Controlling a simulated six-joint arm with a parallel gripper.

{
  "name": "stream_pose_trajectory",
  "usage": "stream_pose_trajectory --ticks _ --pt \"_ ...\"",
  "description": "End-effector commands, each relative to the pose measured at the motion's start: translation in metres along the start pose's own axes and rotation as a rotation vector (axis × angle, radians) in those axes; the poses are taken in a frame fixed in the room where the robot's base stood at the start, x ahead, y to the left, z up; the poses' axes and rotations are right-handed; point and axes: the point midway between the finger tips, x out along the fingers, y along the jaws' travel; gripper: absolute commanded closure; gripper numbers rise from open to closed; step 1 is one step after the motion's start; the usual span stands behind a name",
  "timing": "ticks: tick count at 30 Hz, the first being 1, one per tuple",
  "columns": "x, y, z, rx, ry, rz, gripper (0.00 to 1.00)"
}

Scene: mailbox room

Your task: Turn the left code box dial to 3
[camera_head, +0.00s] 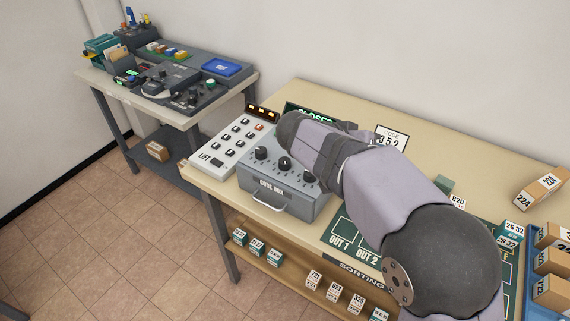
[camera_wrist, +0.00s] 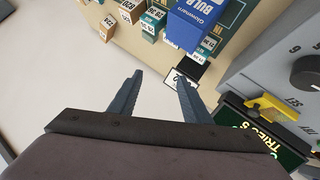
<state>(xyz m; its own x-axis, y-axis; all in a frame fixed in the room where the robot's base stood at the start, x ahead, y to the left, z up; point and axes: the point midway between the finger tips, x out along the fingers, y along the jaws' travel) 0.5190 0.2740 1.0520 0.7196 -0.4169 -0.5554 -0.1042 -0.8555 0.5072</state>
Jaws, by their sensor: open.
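The grey code box (camera_head: 278,196) stands on the long table in the head view, with a front handle and several black knobs. Its left dial (camera_head: 261,153) is the leftmost large knob; its setting is too small to read. A middle dial (camera_head: 285,163) sits right of it. In the wrist view, a dark dial (camera_wrist: 308,72) with a 9 and a 6 beside it shows at the right edge; I cannot tell which dial it is. My gripper (camera_wrist: 160,79) is open and empty there, well left of that dial. In the head view, my arm hides its fingers.
A card reading CODE 3 5 2 (camera_head: 390,138) stands behind the box. A white LIFT keypad (camera_head: 235,140) lies left of the box. Boxes (camera_head: 540,190) crowd the table's right end.

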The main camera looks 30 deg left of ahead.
Motion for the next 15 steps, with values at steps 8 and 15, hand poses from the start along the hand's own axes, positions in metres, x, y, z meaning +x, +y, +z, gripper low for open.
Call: stream_pose_trajectory --ticks 8,15 --pt "-0.115 -0.153 -0.021 0.245 0.457 -0.123 0.56" --pt "-0.191 -0.206 -0.009 0.405 0.651 -0.247 0.56"
